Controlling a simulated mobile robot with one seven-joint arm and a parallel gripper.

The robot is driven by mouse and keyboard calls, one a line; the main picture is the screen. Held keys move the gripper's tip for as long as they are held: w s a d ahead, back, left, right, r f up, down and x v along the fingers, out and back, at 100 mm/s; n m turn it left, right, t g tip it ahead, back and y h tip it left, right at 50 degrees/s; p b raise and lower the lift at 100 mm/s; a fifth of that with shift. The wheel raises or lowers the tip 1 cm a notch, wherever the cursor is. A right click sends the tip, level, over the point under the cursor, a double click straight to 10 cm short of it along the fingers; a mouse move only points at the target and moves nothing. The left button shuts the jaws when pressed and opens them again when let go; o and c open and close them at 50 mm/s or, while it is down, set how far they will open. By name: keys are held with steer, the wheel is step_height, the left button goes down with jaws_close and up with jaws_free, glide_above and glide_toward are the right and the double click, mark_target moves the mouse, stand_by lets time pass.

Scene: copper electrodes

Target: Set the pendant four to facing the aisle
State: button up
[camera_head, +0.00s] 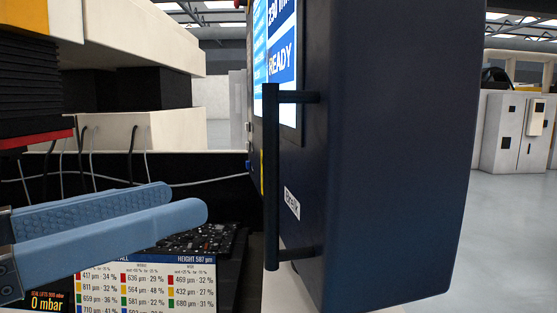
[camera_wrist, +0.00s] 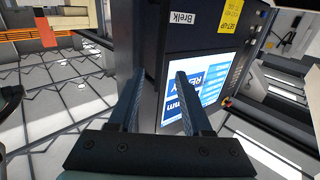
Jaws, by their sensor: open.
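The pendant (camera_head: 400,150) is a dark blue box on the right of the head view, with a lit screen (camera_head: 280,50) reading READY on its left face. A black vertical bar handle (camera_head: 271,175) stands off that face on two short posts. My gripper (camera_head: 186,200) is open, with blue fingers reaching from the left toward the handle and apart from it in the picture. In the wrist view the fingers (camera_wrist: 160,76) are spread and empty in front of the pendant (camera_wrist: 200,35) and its screen (camera_wrist: 205,95). I cannot make out the handle clearly there.
A display panel (camera_head: 150,285) with colored figures and a dark keyboard-like board (camera_head: 200,240) lie below my fingers. Pale machine housing (camera_head: 130,135) with cables stands behind. Open grey floor (camera_head: 510,235) and a light cabinet (camera_head: 510,130) are at the right.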

mark_target(266, 177)
steer(key=p+x, duration=0.4)
steer(key=x, duration=0.7)
steer(key=shift+w+d+f, duration=0.1)
steer(key=shift+w+d, duration=0.2)
steer(key=shift+w, duration=0.1)
jaws_close()
stand_by(0.8)
